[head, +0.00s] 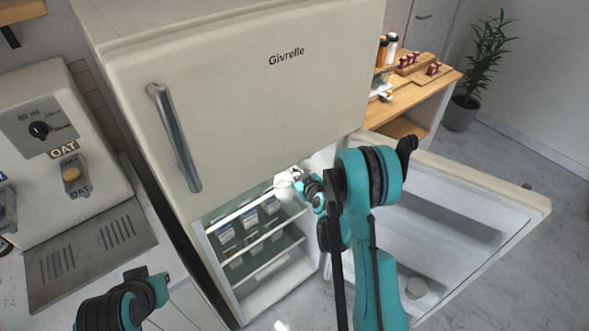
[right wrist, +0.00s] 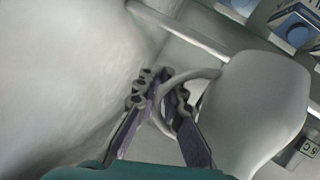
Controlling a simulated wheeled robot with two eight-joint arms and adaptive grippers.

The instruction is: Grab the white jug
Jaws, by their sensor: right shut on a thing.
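The white jug (right wrist: 262,108) fills the right side of the right wrist view, with its curved handle toward my gripper. My right gripper (right wrist: 167,95) is shut on the handle, with one finger on each side of it. In the head view the white jug (head: 286,182) is small and partly hidden by my right gripper (head: 303,183). It is at the opening of the lower fridge compartment, near the top shelf. Part of my left arm shows at the bottom left of the head view, but its gripper cannot be made out.
The lower fridge door (head: 440,215) stands open to the right, behind my right arm. The upper fridge door (head: 250,85) is shut. Cartons (head: 251,219) stand on the fridge shelves. A dispenser (head: 62,150) with an OAT label is at the left. A wooden-topped counter (head: 440,80) is behind.

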